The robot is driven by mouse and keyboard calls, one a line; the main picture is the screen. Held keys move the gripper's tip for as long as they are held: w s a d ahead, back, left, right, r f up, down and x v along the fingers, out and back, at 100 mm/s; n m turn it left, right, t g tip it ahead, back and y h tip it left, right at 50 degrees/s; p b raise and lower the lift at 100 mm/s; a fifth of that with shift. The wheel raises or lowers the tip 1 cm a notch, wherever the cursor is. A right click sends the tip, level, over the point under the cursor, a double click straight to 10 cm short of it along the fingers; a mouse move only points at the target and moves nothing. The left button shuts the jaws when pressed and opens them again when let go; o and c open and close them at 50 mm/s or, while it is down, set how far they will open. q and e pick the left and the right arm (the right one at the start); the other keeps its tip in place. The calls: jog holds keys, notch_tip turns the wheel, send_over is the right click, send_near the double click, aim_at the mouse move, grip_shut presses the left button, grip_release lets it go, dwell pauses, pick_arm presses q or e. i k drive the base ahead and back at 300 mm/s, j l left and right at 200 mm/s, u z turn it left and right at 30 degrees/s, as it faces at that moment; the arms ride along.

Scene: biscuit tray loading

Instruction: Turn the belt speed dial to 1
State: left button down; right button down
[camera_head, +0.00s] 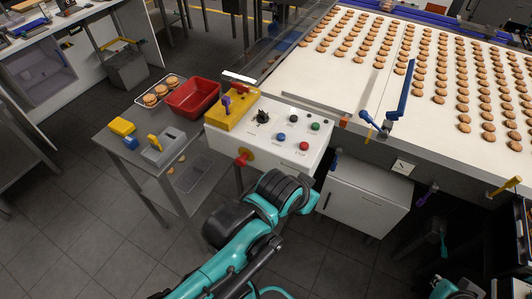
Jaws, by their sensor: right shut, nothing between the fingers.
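The belt speed dial seems to be the black knob (262,116) on the sloped white control panel (262,142); its markings are too small to read. Blue (281,137), green (315,127) and red (304,146) buttons sit to its right. My right gripper (287,186) shows as a dark shape at the end of the teal arm, below and in front of the panel's lower edge. It is shut and empty, away from the dial. Its fingertips are hard to make out. My left gripper is not in view.
A yellow box with a purple lever (226,102) stands left of the dial. A red knob (242,158) juts from the panel's front. A side table holds a red bin (193,97). The biscuit belt (335,85) lies behind, with a blue lever (399,95).

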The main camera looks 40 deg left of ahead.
aim_at(262, 118)
jog(key=u, duration=1.4)
